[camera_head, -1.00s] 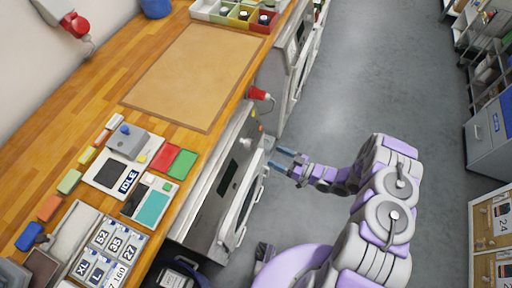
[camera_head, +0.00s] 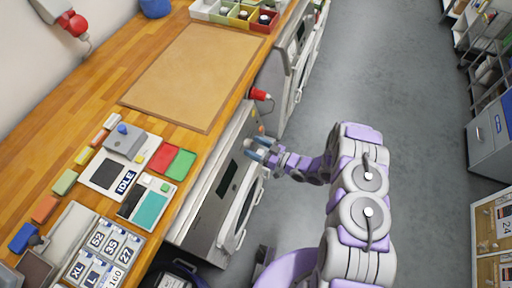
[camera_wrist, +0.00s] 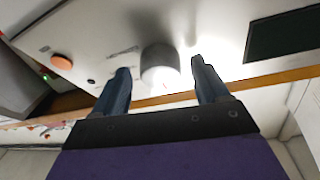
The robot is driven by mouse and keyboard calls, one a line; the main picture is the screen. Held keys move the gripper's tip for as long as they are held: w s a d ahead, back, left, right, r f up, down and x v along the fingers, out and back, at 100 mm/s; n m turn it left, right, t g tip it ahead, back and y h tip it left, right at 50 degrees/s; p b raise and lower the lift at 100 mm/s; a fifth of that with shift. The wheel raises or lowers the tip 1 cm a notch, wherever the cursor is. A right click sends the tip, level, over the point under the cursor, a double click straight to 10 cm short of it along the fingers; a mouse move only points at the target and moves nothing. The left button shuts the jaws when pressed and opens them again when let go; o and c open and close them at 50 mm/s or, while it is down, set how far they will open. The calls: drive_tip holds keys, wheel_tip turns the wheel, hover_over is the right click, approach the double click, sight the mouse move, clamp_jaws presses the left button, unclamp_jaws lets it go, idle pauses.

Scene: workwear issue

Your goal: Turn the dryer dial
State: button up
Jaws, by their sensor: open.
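The dryer (camera_head: 216,192) stands under the workbench, with its control panel along the top of its front. In the wrist view its dial (camera_wrist: 160,64) is a grey round knob standing out from the pale panel. My gripper (camera_head: 256,146) is at the upper part of the dryer front. In the wrist view my gripper (camera_wrist: 160,78) is open, with one blue finger on each side of the dial and a gap on both sides. I cannot tell how deep the fingertips reach around the dial. In the head view the dial is hidden by my gripper.
An orange button (camera_wrist: 62,61) and a dark display (camera_wrist: 282,35) flank the dial on the panel. A red plug (camera_head: 261,94) sticks out at the bench edge near my gripper. The wooden bench (camera_head: 75,110) holds trays and label tiles. The grey floor (camera_head: 400,75) at right is clear.

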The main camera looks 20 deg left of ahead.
drive_tip(key=c, duration=1)
drive_tip(key=shift+c, duration=0.2)
drive_tip(key=shift+r+m, duration=0.1)
drive_tip(key=shift+m, duration=0.2)
drive_tip(key=m+t+p, duration=0.1)
drive_tip(key=m, duration=0.1)
drive_tip(key=m+t+h+p, duration=0.1)
drive_tip(key=m, duration=0.2)
drive_tip(key=shift+s+r+p, duration=0.1)
drive_tip(key=shift+p, duration=0.3)
drive_tip(key=shift+m+t+h+p, duration=0.15)
drive_tip(key=shift+m+h+p, duration=0.35)
drive_tip(key=shift+m, duration=0.7)
drive_tip(key=shift+m+t+h+p, duration=0.25)
drive_tip(key=shift+m+p, duration=0.35)
drive_tip(key=shift+m, duration=0.6)
